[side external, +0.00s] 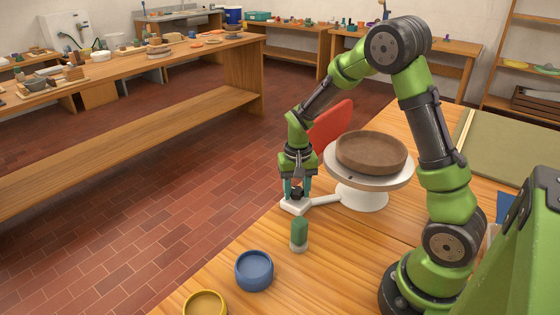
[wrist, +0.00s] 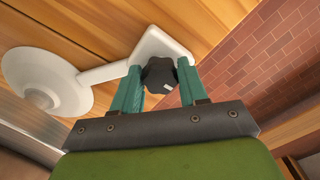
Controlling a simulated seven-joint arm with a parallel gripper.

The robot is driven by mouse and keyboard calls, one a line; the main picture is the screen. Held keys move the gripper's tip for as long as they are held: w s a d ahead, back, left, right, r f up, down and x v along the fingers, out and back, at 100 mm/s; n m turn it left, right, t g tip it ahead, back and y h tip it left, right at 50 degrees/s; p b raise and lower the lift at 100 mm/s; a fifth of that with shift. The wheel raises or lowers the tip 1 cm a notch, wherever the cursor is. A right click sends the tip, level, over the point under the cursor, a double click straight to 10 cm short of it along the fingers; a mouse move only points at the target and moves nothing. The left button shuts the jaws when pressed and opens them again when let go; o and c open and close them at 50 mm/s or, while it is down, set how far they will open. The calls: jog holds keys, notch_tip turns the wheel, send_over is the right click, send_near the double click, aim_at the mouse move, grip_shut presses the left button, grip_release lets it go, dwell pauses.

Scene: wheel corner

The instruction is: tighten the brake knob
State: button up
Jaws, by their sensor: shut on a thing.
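The brake knob (wrist: 159,75) is black and lobed, with a small white mark on it. It sits on a white square block (side external: 294,207) at the end of a white arm from the wheel's foot. My gripper (wrist: 159,78) is shut on the knob, one teal finger on each side of it. In the side external view my gripper (side external: 297,190) points down over the block, and the knob (side external: 297,193) shows dark between the fingers. The white wheel (side external: 370,182) carries a brown round slab (side external: 371,153).
A green and white bottle-like object (side external: 299,235) stands close in front of the block. A blue bowl (side external: 254,270) and a yellow bowl (side external: 205,303) are nearer the front edge. A red panel (side external: 331,124) rises behind my gripper. A green board (side external: 510,150) lies at right.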

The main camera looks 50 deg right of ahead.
aim_at(296, 189)
jog(key=shift+r+m, duration=0.1)
jog(key=shift+m, duration=0.6)
jog(key=o, duration=1.1)
notch_tip(296, 189, up, 17)
jog(key=shift+f, duration=0.1)
jog(key=s+a+r+n+t, duration=0.1)
jog(key=s+a+n+t, duration=0.1)
jog(key=s+a, duration=0.2)
jog(key=s+a+r+n+t+y, duration=0.1)
jog(key=s+a+n+t, duration=0.1)
jog(key=s+a, duration=0.2)
jog(key=s+a+r+n+t+y, duration=0.1)
jog(key=s+a+n+t, duration=0.1)
jog(key=s+a+t, duration=0.1)
jog(key=shift+s+a+r, duration=0.15)
jog(key=shift+s+a, duration=0.3)
jog(key=shift+s, duration=0.25)
jog(key=shift+s+a+r, duration=0.15)
jog(key=shift+s+a, duration=0.25)
jog(key=shift+s, duration=0.3)
